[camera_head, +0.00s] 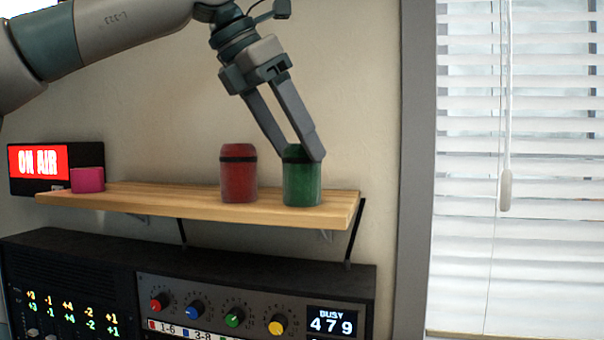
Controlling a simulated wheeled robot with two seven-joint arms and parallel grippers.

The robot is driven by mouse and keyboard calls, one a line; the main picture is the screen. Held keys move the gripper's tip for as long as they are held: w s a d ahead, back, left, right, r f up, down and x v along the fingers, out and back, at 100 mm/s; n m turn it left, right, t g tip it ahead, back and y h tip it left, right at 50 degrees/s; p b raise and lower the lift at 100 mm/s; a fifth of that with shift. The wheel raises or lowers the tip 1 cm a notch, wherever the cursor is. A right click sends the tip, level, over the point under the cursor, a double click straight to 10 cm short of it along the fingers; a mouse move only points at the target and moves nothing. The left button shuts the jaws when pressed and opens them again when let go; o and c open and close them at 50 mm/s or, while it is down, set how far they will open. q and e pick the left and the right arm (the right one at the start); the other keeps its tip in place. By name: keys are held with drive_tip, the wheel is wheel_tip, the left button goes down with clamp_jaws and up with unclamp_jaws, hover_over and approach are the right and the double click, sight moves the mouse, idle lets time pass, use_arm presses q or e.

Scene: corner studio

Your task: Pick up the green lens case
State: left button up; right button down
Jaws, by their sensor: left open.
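The green lens case (302,185) stands upright near the right end of a wooden wall shelf (130,198). My left gripper (302,156) reaches down from above, its fingers slanting to the lower right. The fingertips are at the top of the green case and overlap its upper part, one at its left and one across its right. The jaws are open. Whether the fingers touch the case cannot be told. My right gripper is not in view.
A red case (238,180) with a black band stands upright just left of the green one. A pink cup-like object (87,180) and an ON AIR sign (40,161) are farther left. An audio console (250,305) lies below; window blinds (550,180) are at right.

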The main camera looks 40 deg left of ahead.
sight(299, 164)
use_arm(q)
drive_tip(key=shift+w+a+f+p, duration=0.1)
drive_tip(key=shift+w+f+p, duration=0.2)
drive_tip(key=shift+f+p, duration=0.25)
drive_tip(key=x, duration=0.1)
drive_tip(key=p+x, duration=0.1)
drive_tip(key=x, duration=0.1)
drive_tip(key=shift+s+a+f, duration=0.1)
drive_tip(key=shift+s+a, duration=0.05)
drive_tip(key=shift+a, duration=0.1)
drive_tip(key=shift+w+d+f, duration=0.1)
drive_tip(key=shift+w+f, duration=0.1)
drive_tip(key=shift+f, duration=0.15)
drive_tip(key=shift+c, duration=0.2)
drive_tip(key=shift+r, duration=0.1)
drive_tip(key=c, duration=1.3)
